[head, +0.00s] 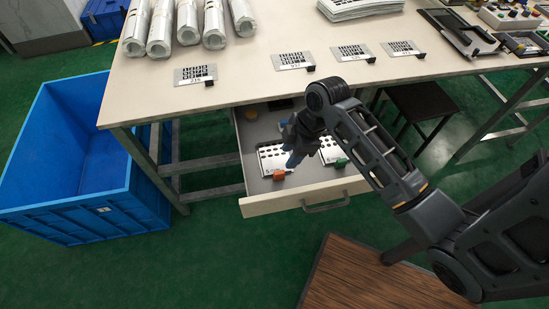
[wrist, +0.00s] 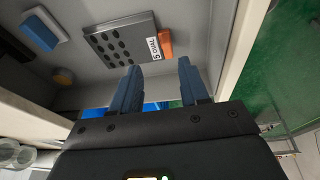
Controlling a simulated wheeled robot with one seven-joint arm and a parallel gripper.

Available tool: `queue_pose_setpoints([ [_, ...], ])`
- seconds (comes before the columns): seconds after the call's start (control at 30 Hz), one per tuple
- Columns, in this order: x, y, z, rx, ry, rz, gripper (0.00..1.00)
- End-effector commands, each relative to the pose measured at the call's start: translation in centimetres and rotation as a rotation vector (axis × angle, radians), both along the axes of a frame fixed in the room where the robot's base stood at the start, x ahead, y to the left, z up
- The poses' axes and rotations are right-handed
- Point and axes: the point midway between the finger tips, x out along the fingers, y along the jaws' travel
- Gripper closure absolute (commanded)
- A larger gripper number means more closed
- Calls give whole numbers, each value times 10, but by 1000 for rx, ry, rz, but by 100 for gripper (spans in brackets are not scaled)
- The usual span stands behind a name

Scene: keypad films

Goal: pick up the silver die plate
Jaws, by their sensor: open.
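Two silver die plates with rows of black holes lie in the open drawer in the head view. The left silver die plate (head: 268,153) has an orange piece (head: 279,175) at its near edge; the right one (head: 331,147) has a green piece (head: 340,163). My gripper (head: 294,160) is over the drawer, between the two plates, and partly covers them. In the wrist view, one plate (wrist: 118,42) with a printed label and an orange piece (wrist: 166,43) lies beyond my open, empty gripper (wrist: 160,68). The plate is apart from the fingers.
The drawer front (head: 292,194) with its handle stands out from the workbench (head: 240,85). Several plates and wrapped rolls lie on the bench top. A blue crate (head: 75,165) stands at left. A yellow thing (head: 251,113) is at the drawer's back.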

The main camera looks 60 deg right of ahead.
Motion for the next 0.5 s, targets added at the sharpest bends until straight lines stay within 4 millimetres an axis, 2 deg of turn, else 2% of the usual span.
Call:
queue_pose_setpoints([
  [0.17, 7, 4, 1, 47, 21, 41, 55],
  [0.5, 11, 12, -31, 49, 26, 43, 55],
])
